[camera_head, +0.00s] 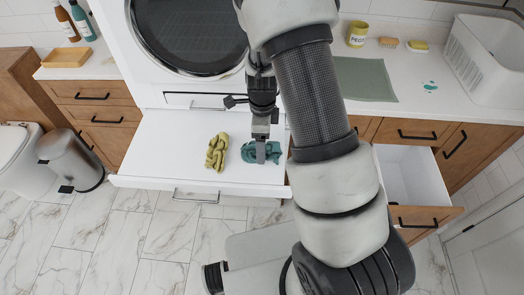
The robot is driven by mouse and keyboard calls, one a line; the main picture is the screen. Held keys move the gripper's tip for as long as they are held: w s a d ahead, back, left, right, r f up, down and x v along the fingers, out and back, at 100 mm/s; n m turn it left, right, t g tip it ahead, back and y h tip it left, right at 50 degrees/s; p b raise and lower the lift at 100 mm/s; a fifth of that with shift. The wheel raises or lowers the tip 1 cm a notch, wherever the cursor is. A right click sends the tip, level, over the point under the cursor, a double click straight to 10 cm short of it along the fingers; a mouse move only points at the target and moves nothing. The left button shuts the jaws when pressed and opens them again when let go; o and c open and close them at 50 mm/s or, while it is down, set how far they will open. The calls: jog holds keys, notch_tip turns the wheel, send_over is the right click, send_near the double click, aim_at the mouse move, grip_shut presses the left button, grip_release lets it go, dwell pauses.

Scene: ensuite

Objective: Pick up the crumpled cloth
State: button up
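A crumpled teal cloth (250,153) lies on the white pull-out shelf (160,150) below the round-doored machine. A crumpled yellow-green cloth (216,152) lies on the same shelf, just to its left. My gripper (261,155) points down over the right part of the teal cloth and covers some of it. Its fingers are seen nearly edge-on, so I cannot tell whether they are open or shut, or whether they touch the cloth.
An open, empty-looking drawer (412,180) juts out on the right. A grey bin (70,158) and a toilet stand at left. The counter holds a white basket (485,60), a yellow cup (357,34), a green mat (364,80) and bottles (82,20).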

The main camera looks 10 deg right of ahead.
jog(key=shift+f, duration=1.3)
jog(key=c, duration=1.2)
notch_tip(320, 180, up, 10)
jog(key=shift+c, duration=0.2)
jog(key=r+n, duration=0.1)
jog(key=n, duration=1.3)
jog(key=s+r+n, duration=0.1)
jog(key=n, duration=0.6)
jog(key=shift+s+r+n, duration=0.1)
jog(key=shift+r+n, duration=0.2)
jog(key=shift+n, duration=0.1)
